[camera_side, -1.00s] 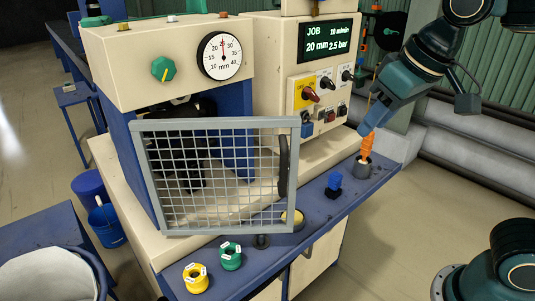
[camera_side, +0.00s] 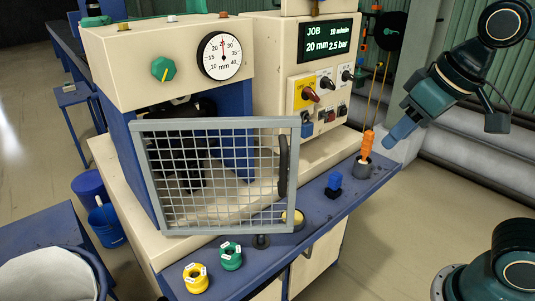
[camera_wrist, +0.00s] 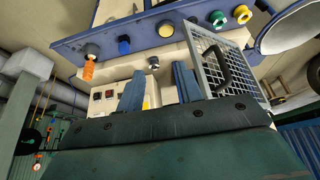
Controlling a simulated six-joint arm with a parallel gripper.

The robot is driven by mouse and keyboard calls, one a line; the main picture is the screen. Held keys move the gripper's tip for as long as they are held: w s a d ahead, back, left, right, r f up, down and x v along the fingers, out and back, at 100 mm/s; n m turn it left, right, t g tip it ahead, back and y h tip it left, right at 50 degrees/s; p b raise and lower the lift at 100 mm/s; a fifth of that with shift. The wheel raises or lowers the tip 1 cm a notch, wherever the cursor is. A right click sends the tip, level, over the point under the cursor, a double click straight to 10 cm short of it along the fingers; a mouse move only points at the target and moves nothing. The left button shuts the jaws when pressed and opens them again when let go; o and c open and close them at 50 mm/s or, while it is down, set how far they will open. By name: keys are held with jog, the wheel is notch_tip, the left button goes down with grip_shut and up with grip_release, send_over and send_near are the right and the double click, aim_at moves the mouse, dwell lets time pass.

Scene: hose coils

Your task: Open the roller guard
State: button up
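The roller guard (camera_side: 215,180) is a grey-framed wire mesh panel in front of the rollers' opening in the side view. A dark vertical handle (camera_side: 283,166) is on its right edge. I cannot tell how far it stands from the housing. In the wrist view the guard (camera_wrist: 238,75) is on the right, with its black handle (camera_wrist: 223,68) facing me. My gripper (camera_side: 398,133) is in the air right of the control panel, well apart from the handle. In the wrist view its two blue fingers (camera_wrist: 158,88) are apart with nothing between them.
An orange coiled piece (camera_side: 367,143) stands in a grey cup near the bench's right end. A blue knob (camera_side: 334,184) and yellow (camera_side: 196,277) and green (camera_side: 230,255) rings are along the bench's front. The control panel (camera_side: 322,95) is behind.

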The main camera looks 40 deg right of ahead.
jog(key=s+d+f, duration=0.2)
jog(key=s+f, duration=0.1)
jog(key=s, duration=0.2)
notch_tip(320, 180, up, 8)
jog(key=f+m+g+h, duration=0.1)
jog(key=m+h, duration=0.1)
jog(key=m, duration=0.3)
send_over(286, 159)
jog(key=s+a, duration=0.2)
jog(key=s, duration=0.2)
jog(key=shift+a+r, duration=0.15)
jog(key=shift+r, duration=0.1)
jog(key=shift+f, duration=0.1)
jog(key=shift+x, duration=6.8)
jog(key=shift+s, duration=0.1)
